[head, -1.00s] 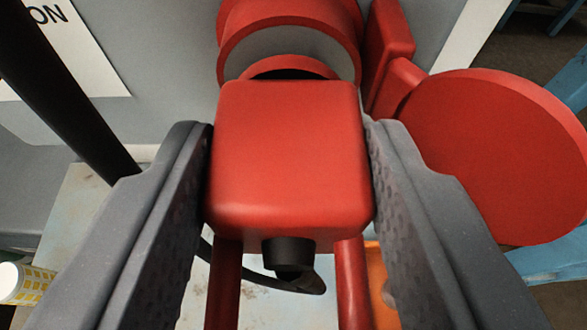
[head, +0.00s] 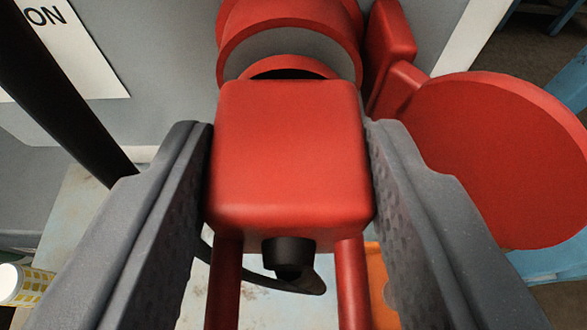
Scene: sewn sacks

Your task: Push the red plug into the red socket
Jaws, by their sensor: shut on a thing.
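The red plug (head: 288,150) is a rounded red block with two red bars below it and a black cable end (head: 288,255) at its near side. My gripper (head: 289,165) is shut on it, one dark grey finger against each side. The red socket (head: 290,30) is a round red housing with a grey face, right beyond the plug at the top of the head view. The plug's far end lines up with the socket's opening and overlaps its lower part in the picture. How deep it sits is hidden by the plug body.
A round red lid (head: 500,155) stands out on a hinge to the right of the socket. The grey panel (head: 160,60) behind bears a white label (head: 75,45). A black cable (head: 65,95) crosses the upper left. A white and yellow container (head: 22,284) is at lower left.

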